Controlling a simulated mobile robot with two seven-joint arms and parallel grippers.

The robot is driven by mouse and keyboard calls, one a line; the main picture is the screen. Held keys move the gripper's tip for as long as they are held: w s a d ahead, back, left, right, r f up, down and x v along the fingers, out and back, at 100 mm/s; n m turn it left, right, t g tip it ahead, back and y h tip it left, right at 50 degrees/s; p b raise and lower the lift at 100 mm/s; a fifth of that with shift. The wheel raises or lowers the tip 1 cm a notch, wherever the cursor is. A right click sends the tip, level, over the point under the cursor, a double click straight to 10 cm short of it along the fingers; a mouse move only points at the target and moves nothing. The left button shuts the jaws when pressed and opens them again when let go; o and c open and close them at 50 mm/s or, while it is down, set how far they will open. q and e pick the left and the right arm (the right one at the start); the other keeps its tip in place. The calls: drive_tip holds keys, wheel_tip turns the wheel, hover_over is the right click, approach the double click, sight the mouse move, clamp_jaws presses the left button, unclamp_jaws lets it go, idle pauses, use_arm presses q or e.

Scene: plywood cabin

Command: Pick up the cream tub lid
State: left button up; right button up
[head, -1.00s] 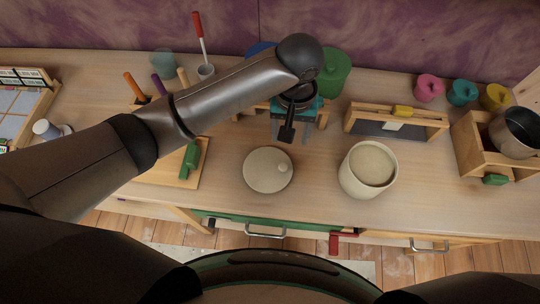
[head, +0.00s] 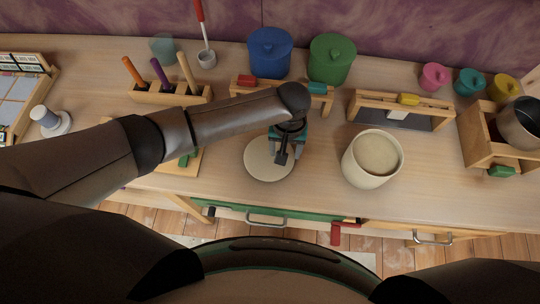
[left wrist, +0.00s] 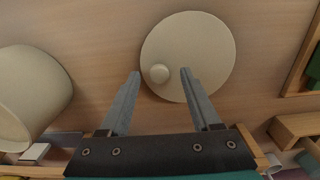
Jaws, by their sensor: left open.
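The cream tub lid (head: 262,164) is a flat round disc with a small knob, lying on the table left of the cream tub. My left gripper (head: 284,158) hangs over the lid's right part and hides its knob in the head view. In the left wrist view the lid (left wrist: 205,45) lies just beyond the fingertips, with its knob (left wrist: 159,73) between the lines of the two fingers. My left gripper (left wrist: 160,75) is open and empty. The cream tub (head: 366,168) stands to the right; part of it shows in the left wrist view (left wrist: 30,95). My right gripper is not in view.
A wooden rack with a yellow-handled piece (head: 408,100) stands behind the cream tub. A wooden box with a metal pot (head: 520,125) is at right. Free table lies between lid and tub.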

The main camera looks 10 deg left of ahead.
use_arm(q)
drive_tip(key=shift+f, duration=0.7)
drive_tip(key=shift+c, duration=0.3)
clamp_jaws()
